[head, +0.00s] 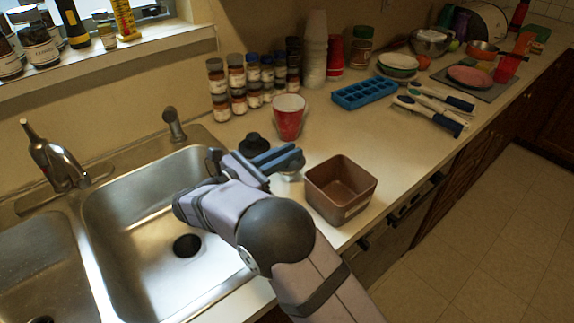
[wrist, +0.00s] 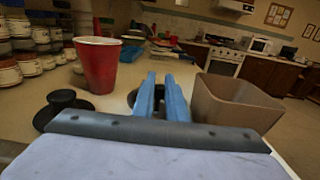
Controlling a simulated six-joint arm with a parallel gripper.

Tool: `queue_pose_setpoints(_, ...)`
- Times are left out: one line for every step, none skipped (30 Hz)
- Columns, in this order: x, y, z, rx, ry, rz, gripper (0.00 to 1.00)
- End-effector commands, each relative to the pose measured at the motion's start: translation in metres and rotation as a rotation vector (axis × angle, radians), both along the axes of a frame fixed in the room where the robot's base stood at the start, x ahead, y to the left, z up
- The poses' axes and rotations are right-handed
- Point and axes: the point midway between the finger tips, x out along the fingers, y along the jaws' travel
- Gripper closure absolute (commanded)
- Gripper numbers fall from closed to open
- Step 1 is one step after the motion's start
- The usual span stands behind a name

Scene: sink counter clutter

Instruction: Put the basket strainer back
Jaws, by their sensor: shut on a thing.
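My gripper (head: 291,157) has its blue fingers close together over the counter, right of the sink. It is shut on the basket strainer (head: 289,175), a small metallic piece showing just under the fingertips, partly hidden by them. In the wrist view the fingers (wrist: 161,80) point forward, and a dark edge of the strainer (wrist: 132,98) shows beside them. I cannot tell whether it touches the counter. The right sink basin (head: 132,225) has a dark, open drain hole (head: 187,245) in its floor.
A brown square bin (head: 341,190) stands close right of the gripper. A red cup (head: 289,118) and a black stopper-like piece (head: 253,145) stand behind it. Spice jars (head: 236,78), a blue ice tray (head: 364,93) and brushes (head: 430,108) sit farther back. A faucet (head: 60,165) rises behind the sink.

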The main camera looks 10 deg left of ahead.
Motion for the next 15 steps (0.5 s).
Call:
queue_pose_setpoints(0.000, 0.000, -0.001, 0.001, -0.001, 0.000, 1.00)
queue_pose_setpoints(0.000, 0.000, -0.001, 0.001, -0.001, 0.000, 1.00)
queue_pose_setpoints(0.000, 0.000, -0.001, 0.001, -0.001, 0.000, 1.00)
queue_pose_setpoints(0.000, 0.000, -0.002, 0.001, -0.001, 0.000, 1.00)
queue_pose_setpoints(0.000, 0.000, -0.002, 0.001, -0.001, 0.000, 1.00)
queue_pose_setpoints(0.000, 0.000, -0.004, 0.001, -0.001, 0.000, 1.00)
queue_pose_setpoints(0.000, 0.000, -0.006, 0.000, 0.000, 0.000, 1.00)
queue_pose_setpoints(0.000, 0.000, -0.008, 0.000, 0.000, 0.000, 1.00)
queue_pose_setpoints(0.000, 0.000, -0.013, -0.001, 0.001, 0.000, 1.00)
queue_pose_setpoints(0.000, 0.000, -0.016, -0.002, 0.002, 0.000, 1.00)
queue_pose_setpoints(0.000, 0.000, -0.020, -0.002, 0.002, 0.000, 1.00)
queue_pose_setpoints(0.000, 0.000, -0.025, -0.001, 0.001, 0.000, 1.00)
queue_pose_setpoints(0.000, 0.000, -0.029, -0.002, 0.002, 0.000, 1.00)
queue_pose_setpoints(0.000, 0.000, -0.032, -0.001, 0.001, 0.000, 1.00)
queue_pose_setpoints(0.000, 0.000, -0.035, -0.001, 0.001, 0.000, 1.00)
